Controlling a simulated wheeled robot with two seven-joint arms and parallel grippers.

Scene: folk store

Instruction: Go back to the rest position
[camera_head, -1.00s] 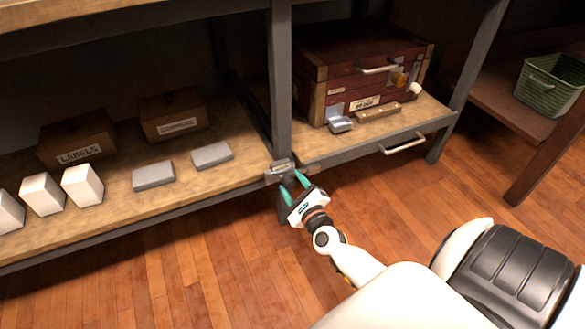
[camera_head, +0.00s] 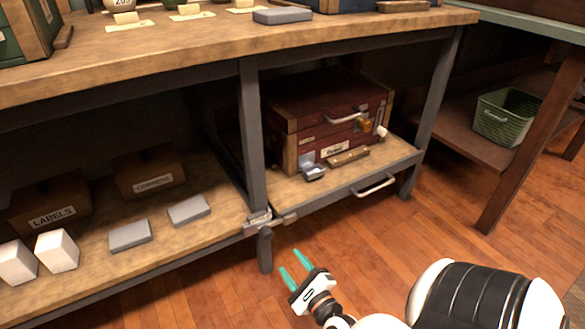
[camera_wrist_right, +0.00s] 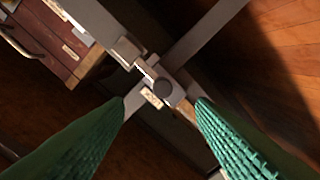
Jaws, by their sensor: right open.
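My right gripper (camera_head: 293,268) is in the head view, low and right of centre, above the wooden floor. Its two green fingers are apart with nothing between them. In the right wrist view, the green fingers (camera_wrist_right: 162,110) are spread, and a metal latch (camera_wrist_right: 162,88) on the shelf frame shows beyond them. The same latch (camera_head: 260,220) is in the head view at the shelf's front edge, up and left of the gripper and apart from it. My left gripper is not in view.
A red wooden chest (camera_head: 325,120) sits on the lower shelf, with a drawer handle (camera_head: 376,187) below. Boxes, white blocks and grey slabs (camera_head: 130,235) lie on the left shelf. A green basket (camera_head: 507,117) stands at right. The floor (camera_head: 450,225) is clear around my gripper.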

